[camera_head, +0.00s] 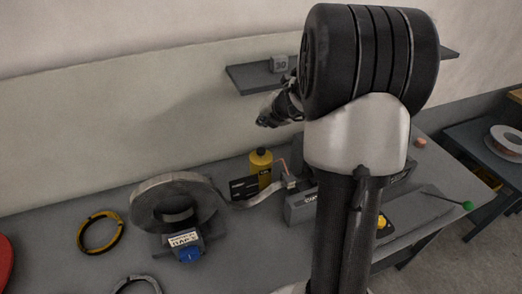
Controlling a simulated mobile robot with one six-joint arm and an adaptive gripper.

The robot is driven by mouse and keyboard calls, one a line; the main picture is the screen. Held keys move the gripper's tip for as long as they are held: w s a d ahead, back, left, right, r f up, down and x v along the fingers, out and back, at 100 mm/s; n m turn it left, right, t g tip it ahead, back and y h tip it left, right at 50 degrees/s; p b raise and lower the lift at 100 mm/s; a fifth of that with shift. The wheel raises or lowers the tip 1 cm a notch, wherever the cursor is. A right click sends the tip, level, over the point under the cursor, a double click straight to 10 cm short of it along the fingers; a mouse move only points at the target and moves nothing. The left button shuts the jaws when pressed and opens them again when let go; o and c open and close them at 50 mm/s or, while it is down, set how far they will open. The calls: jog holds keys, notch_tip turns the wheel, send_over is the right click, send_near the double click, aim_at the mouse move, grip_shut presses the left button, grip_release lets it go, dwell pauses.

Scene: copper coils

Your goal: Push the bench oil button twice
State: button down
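A yellow container (261,168) with a dark top stands on the bench (60,215); it looks like an oil bottle. A small yellow round part (382,222), possibly a button, shows just right of my arm, partly hidden. A blue knob or button (190,254) sits on a dark box with a white label. I cannot tell which part is the oil button. My gripper (268,117) is small, dark and partly hidden by my arm. It hangs above the bench near the shelf, apart from these parts. Its fingers are too small to tell open from shut.
A grey coil (150,207) stands behind the blue knob. A yellow and black ring (98,232) lies left. A dark shelf (245,78) with a small block is on the wall. A copper spool (508,138) sits on another table.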

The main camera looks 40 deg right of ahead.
aim_at(264, 149)
jog(key=shift+f, duration=0.15)
notch_tip(264, 149, down, 8)
jog(key=b, duration=0.8)
jog(key=shift+f+b, duration=0.25)
jog(key=shift+b, duration=0.1)
dwell(0.7)
jog(key=shift+f+b, duration=0.3)
jog(key=shift+f, duration=0.15)
jog(key=shift+f+b, duration=0.8)
jog(key=shift+f, duration=0.15)
dwell(0.7)
dwell(0.4)
jog(key=shift+r+p, duration=1.4)
